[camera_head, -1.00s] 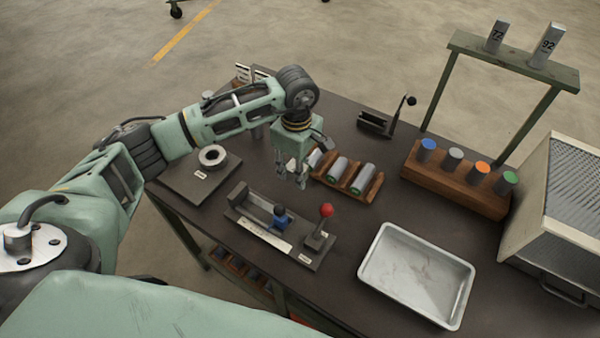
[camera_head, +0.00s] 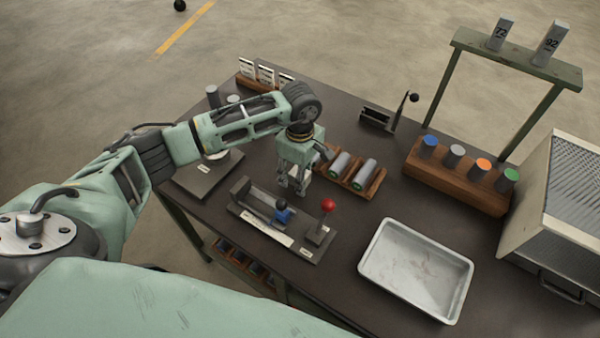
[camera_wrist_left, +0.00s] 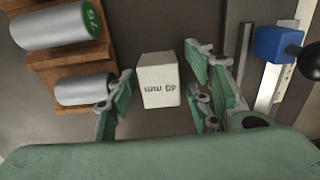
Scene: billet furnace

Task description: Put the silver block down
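The silver block (camera_wrist_left: 158,80), a pale block marked "40 mm", shows in the left wrist view between the two fingers of my left gripper (camera_wrist_left: 160,100). There is a gap on each side of the block, so the fingers are open around it and not touching it. In the head view my left gripper (camera_head: 294,187) points down over the table, between the wooden cradle and the vise-like fixture. The block is mostly hidden by the fingers there. My right gripper is not in view.
The wooden cradle (camera_head: 352,184) with silver cylinders is right beside the gripper. The fixture (camera_head: 270,228) with a blue slider and red-knobbed lever is in front. A metal tray (camera_head: 418,270), a wooden rack (camera_head: 455,186) of colour-topped cylinders and a vented box (camera_head: 555,200) stand to the right.

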